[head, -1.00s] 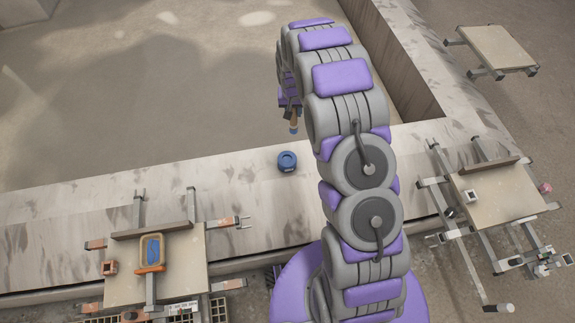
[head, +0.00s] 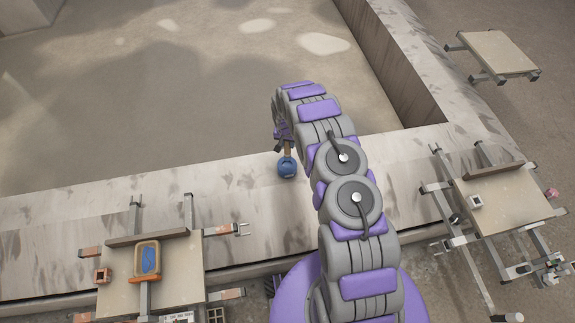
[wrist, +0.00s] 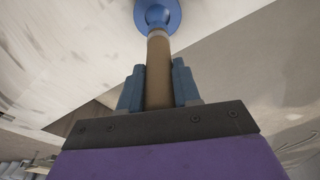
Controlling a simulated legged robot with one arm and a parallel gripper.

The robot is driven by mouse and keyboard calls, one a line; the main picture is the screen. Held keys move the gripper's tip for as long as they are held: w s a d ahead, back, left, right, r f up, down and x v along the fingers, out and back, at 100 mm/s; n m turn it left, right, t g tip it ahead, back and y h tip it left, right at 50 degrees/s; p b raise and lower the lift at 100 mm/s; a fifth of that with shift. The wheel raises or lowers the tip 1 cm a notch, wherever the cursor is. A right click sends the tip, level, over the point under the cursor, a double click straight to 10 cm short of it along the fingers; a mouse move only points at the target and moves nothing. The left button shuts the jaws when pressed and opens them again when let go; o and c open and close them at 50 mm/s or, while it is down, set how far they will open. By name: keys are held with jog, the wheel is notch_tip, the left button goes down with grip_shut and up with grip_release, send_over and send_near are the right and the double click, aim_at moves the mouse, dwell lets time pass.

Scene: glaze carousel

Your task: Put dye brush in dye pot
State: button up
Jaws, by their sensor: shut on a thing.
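The blue dye pot (head: 287,170) stands on the pale stone ledge, left of my arm in the head view. My gripper (head: 285,143) is directly above it, pointing down. In the wrist view my gripper (wrist: 159,88) is shut on the tan handle of the dye brush (wrist: 159,65), with a finger on each side. The brush's far end meets the blue dye pot (wrist: 158,12) at the top of the wrist view. The bristles are hidden, and how deep they sit in the pot I cannot tell.
A right board (head: 505,205) holds a small white block (head: 475,201). The ledge around the pot is clear.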

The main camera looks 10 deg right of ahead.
aim_at(287, 155)
notch_tip(287, 155, down, 6)
jog(key=shift+a+r+b, duration=0.15)
jog(key=shift+b, duration=0.6)
jog(key=shift+f+b, duration=0.6)
jog(key=shift+f, duration=1.4)
jog(key=shift+r, duration=0.1)
jog(key=o, duration=1)
